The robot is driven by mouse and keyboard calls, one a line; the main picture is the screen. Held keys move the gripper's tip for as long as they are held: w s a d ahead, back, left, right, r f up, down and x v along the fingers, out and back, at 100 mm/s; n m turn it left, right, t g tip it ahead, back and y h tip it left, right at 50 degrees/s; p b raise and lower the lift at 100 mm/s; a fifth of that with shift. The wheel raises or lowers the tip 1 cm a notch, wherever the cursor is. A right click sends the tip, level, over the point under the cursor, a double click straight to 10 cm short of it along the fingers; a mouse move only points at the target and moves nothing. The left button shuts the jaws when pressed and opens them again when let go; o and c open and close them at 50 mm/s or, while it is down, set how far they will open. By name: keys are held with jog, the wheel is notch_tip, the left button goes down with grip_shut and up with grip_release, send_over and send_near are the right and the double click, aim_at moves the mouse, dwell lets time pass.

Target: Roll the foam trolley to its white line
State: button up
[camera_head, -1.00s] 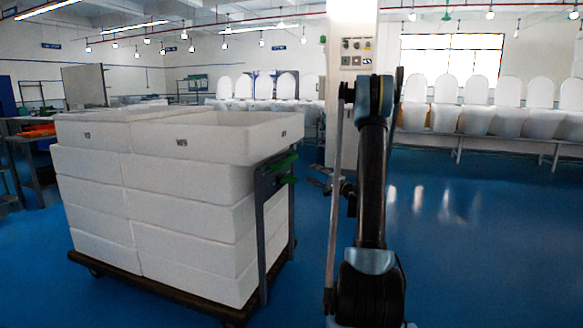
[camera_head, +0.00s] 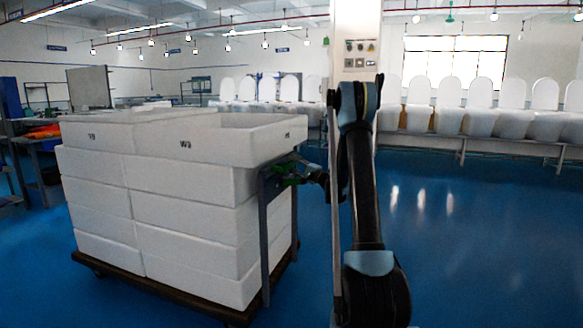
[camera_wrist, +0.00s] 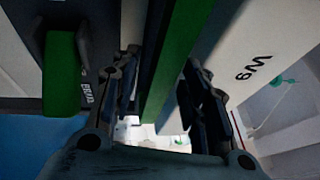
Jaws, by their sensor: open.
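The foam trolley (camera_head: 180,297) stands at the left of the head view, loaded with stacked white foam boxes (camera_head: 190,215). Its grey handle frame (camera_head: 264,235) rises at the load's right end, with green grips (camera_head: 286,181) near the top. My gripper (camera_head: 308,174) is at these grips, partly hidden by my arm. In the wrist view my gripper (camera_wrist: 160,105) is open, its fingers on either side of a dark and green bar (camera_wrist: 178,60). Contact with the bar cannot be told. Another green grip (camera_wrist: 62,75) shows at the left. No white floor line is visible.
Blue floor (camera_head: 480,220) is open to the right of my arm. A bench with a row of white toilets (camera_head: 480,110) runs along the back right. A worktable (camera_head: 40,140) stands at the far left. A white pillar (camera_head: 352,40) stands behind my arm.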

jog(key=shift+x, duration=1.05)
grip_shut()
jog(key=shift+d, duration=0.1)
